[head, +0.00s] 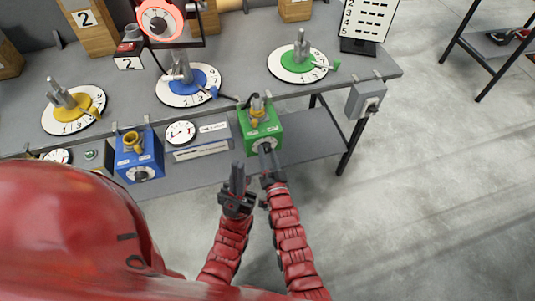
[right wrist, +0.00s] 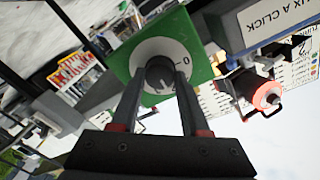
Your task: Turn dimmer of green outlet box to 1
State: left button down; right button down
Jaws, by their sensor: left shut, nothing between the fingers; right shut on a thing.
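The green outlet box (head: 260,126) hangs at the front edge of the table, with a yellow plug piece (head: 257,108) on top. Its dimmer is a dark knob (head: 264,145) on a white round dial. In the right wrist view, the green face (right wrist: 192,35) and the knob (right wrist: 160,72) are close; a 0 shows on the dial to the right of the knob. My right gripper (right wrist: 160,85) is shut on this knob, one finger on each side. The exact pointer setting cannot be read. My left gripper (head: 237,180) is shut and empty, in front of the table, left of my right gripper.
A blue outlet box (head: 138,157) and a panel with a gauge (head: 181,133) hang further left. A grey box (head: 366,99) hangs to the right. Yellow, blue and green numbered dials (head: 298,64) lie on the tabletop.

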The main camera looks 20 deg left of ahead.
jog(key=n+b, duration=0.1)
jog(key=n, duration=0.1)
jog(key=shift+f+n+b, duration=0.2)
jog(key=shift+n+b, duration=0.1)
jog(key=shift+n, duration=0.1)
jog(key=shift+s+n+b, duration=0.1)
jog(key=shift+n+b, duration=1)
jog(key=shift+n, duration=1.4)
jog(key=shift+c, duration=2)
grip_release()
jog(key=shift+r, duration=0.15)
jog(key=b+v, duration=0.1)
jog(key=v, duration=1.6)
jog(key=shift+d+f+b, duration=0.25)
jog(key=shift+f+b, duration=0.1)
jog(key=shift+f, duration=0.05)
